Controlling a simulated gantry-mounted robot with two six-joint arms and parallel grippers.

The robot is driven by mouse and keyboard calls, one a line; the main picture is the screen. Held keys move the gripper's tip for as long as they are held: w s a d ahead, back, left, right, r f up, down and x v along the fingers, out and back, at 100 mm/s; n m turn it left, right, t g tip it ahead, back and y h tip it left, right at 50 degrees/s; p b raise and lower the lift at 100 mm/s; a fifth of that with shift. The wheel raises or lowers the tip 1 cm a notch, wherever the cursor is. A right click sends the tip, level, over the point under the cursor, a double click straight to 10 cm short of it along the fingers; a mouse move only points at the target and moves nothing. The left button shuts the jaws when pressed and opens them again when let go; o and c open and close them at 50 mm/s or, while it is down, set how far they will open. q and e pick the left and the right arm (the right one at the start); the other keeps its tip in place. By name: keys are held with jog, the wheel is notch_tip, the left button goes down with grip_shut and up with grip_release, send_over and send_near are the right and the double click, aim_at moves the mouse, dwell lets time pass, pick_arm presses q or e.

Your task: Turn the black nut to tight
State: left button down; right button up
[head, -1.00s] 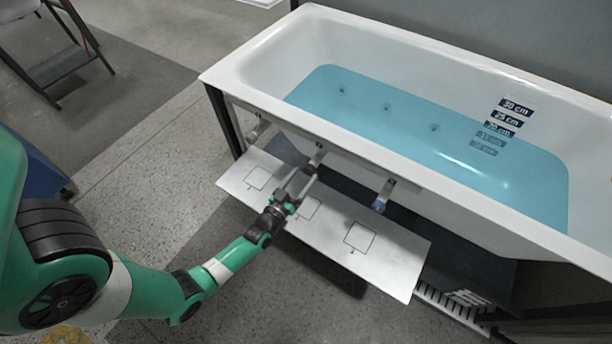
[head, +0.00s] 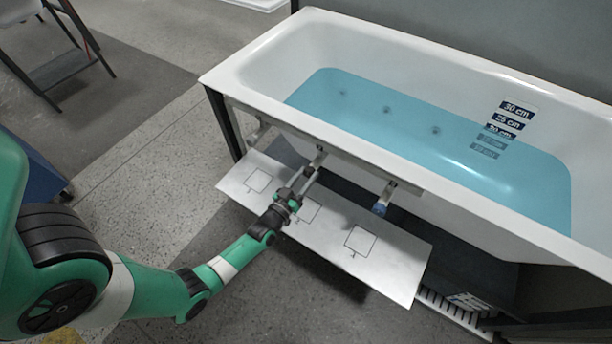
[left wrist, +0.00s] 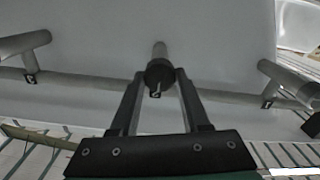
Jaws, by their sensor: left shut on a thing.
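The black nut (left wrist: 158,72) sits on the middle fitting under the tub's side, in the left wrist view. A pale stub (left wrist: 160,48) rises behind it. My left gripper (left wrist: 160,82) has its two fingers on either side of the nut and is shut on it. In the head view my left gripper (head: 308,178) reaches up to the middle fitting (head: 318,158) below the tub rim, and its fingers hide the nut there. My right gripper is in neither view.
A white bathtub (head: 250,98) with blue water stands behind. A fitting with a blue end (head: 380,208) hangs to the right of my gripper, and another (head: 256,132) to the left. A white board (head: 390,262) with marked squares lies below my gripper.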

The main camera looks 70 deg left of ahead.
pick_arm(q)
jog(key=shift+m, duration=0.5)
jog(key=m+p, duration=0.1)
jog(key=m, duration=0.1)
jog(key=shift+m, duration=0.4)
jog(key=m+p, duration=0.1)
jog(key=m, duration=0.3)
jog(key=shift+m, duration=0.3)
jog(key=m, duration=0.4)
jog(key=shift+w, duration=0.1)
jog(key=m+p, duration=0.1)
jog(key=m, duration=0.4)
jog(key=shift+d+f, duration=0.1)
jog(key=shift+m, duration=0.4)
jog(key=shift+c, duration=1.9)
grip_release()
